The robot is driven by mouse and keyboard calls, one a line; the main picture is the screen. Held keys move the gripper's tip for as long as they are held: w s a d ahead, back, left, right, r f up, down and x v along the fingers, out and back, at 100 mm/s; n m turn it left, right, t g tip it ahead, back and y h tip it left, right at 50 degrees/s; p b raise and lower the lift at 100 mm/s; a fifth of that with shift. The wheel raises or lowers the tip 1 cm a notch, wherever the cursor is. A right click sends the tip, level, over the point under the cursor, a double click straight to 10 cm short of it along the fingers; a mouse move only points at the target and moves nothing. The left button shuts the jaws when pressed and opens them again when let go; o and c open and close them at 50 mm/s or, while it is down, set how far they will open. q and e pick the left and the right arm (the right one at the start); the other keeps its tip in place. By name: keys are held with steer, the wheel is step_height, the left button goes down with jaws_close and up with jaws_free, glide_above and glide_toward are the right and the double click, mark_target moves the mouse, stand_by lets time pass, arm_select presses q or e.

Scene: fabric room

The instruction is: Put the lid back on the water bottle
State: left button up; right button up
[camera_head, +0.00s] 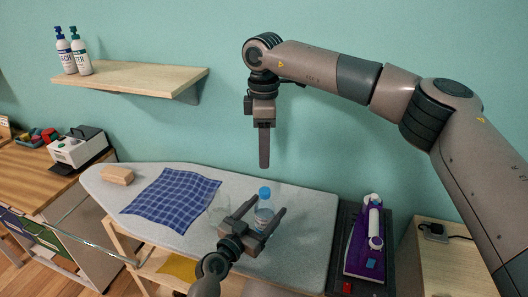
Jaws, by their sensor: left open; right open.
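A clear water bottle (263,215) with a pale blue label stands upright on the ironing board (305,215). A blue lid (264,192) shows at its top; I cannot tell whether it is seated or only resting there. My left gripper (267,207) is open, with its two fingers on either side of the bottle in the picture. I cannot tell whether they touch it, and the gripper hides the bottle's lower part. My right gripper (264,165) is open and empty, pointing down above and behind the bottle; its fingers overlap in this view.
A clear glass-like object (219,206) stands left of the bottle, beside a blue plaid cloth (172,198). A wooden block (117,174) lies at the board's left end. A purple-and-white iron (373,240) stands on the right. A wall shelf (135,76) is upper left.

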step_height(320, 180, down, 4)
steer(key=b, duration=0.4)
steer(key=shift+f, duration=0.1)
arm_select(q)
steer(key=v, duration=1.7)
steer(key=shift+s, duration=0.2)
arm_select(e)
steer(key=shift+f, duration=0.1)
arm_select(q)
steer(key=shift+a+f, duration=0.1)
